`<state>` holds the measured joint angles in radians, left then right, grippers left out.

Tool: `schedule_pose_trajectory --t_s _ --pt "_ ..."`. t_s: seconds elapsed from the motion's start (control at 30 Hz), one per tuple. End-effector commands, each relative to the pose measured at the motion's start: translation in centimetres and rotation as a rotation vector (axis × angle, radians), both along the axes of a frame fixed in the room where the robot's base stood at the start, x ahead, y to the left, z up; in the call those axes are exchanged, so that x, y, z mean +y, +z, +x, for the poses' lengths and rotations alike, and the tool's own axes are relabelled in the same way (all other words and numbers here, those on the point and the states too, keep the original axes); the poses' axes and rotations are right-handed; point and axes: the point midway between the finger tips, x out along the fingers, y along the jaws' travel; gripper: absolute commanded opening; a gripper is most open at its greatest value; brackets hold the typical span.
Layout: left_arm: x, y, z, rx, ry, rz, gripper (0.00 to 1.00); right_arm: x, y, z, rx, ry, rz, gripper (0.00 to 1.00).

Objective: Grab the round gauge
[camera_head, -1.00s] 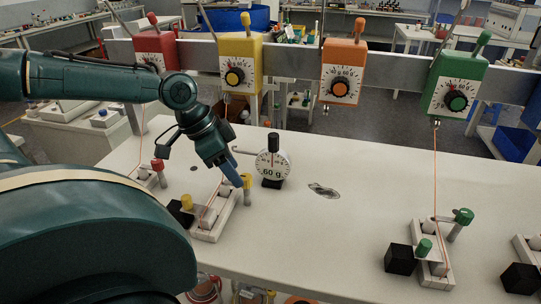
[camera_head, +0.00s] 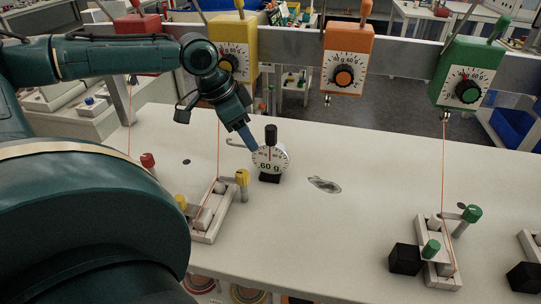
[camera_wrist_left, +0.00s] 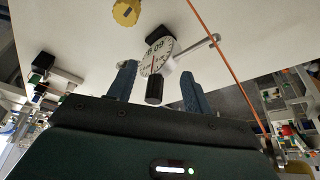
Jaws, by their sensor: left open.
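The round gauge (camera_head: 270,160) has a white dial marked 60 g, a black knob on top and a black base. It stands upright on the white table (camera_head: 330,230). My left gripper (camera_head: 252,142) reaches down from the upper left, close to the gauge's left side. In the left wrist view, the gauge (camera_wrist_left: 157,58) shows between and just beyond the two blue fingers of the open gripper (camera_wrist_left: 160,80), its black knob pointing back toward the palm. I cannot tell whether a finger touches it. My right gripper is not in view.
Yellow (camera_head: 235,50), orange (camera_head: 346,58) and green (camera_head: 468,72) dial boxes hang on a rail behind the table. A yellow-capped fixture (camera_head: 242,180) stands left of the gauge. An orange string hangs near my gripper. The table right of the gauge is mostly clear.

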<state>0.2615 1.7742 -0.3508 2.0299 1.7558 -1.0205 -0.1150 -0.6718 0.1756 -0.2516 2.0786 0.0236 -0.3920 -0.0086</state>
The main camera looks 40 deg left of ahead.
Motion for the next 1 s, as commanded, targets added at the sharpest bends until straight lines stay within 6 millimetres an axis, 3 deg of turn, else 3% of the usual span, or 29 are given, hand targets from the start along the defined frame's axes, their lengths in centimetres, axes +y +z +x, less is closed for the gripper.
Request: schedule_pose_trajectory --t_s 0.57,1.0 --pt "-0.3 -0.1 1.3 0.002 0.012 0.004 0.5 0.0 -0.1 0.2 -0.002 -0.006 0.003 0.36" --pt "-1.6 -0.1 3.7 0.004 0.007 0.006 0.5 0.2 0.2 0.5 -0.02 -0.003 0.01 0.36"
